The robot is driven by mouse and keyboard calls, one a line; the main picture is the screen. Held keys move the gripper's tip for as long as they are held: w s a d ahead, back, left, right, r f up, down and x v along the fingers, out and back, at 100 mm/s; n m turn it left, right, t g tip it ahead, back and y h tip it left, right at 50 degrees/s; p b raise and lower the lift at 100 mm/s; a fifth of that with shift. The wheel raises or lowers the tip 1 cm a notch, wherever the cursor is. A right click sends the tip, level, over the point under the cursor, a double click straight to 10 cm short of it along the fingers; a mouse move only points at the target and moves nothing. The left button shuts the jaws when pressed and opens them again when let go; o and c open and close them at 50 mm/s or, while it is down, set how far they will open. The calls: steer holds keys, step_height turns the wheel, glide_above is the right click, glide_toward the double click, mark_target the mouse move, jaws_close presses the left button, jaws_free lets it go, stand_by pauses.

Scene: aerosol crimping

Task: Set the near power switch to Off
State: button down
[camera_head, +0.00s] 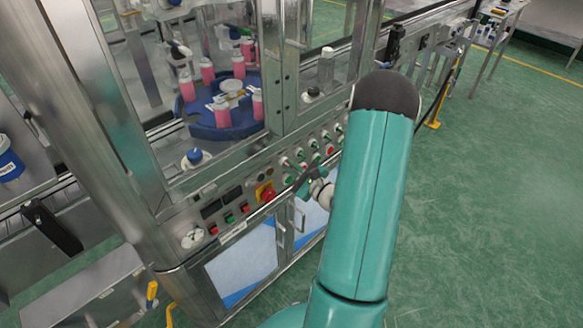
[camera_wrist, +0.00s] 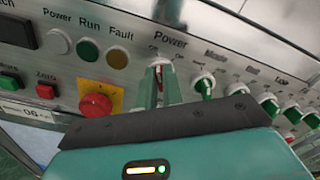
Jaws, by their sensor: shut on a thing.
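The power switch (camera_wrist: 158,63) is under the "Power" label at the left end of a row of rotary switches on the machine's panel. A pale collar and a bit of red show; the fingers cover most of its knob, so its setting cannot be read. My gripper (camera_wrist: 160,80) is straight in front of it, with its two thin green fingers shut on the knob from both sides. In the head view my gripper (camera_head: 308,180) is at the panel, partly hidden by my arm.
A red emergency stop on a yellow plate (camera_wrist: 99,100) is close left of my gripper; it also shows in the head view (camera_head: 267,194). More green-handled switches, the nearest one (camera_wrist: 203,86), run off to the right. Open green floor (camera_head: 480,200) lies right of my arm.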

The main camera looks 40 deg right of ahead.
steer(key=c, duration=1.5)
jaws_free()
steer(key=shift+c, duration=0.2)
steer(key=shift+s, duration=0.1)
steer(key=s, duration=1.3)
steer(key=shift+s+d, duration=0.2)
steer(key=shift+s, duration=0.15)
steer(key=shift+w, duration=0.1)
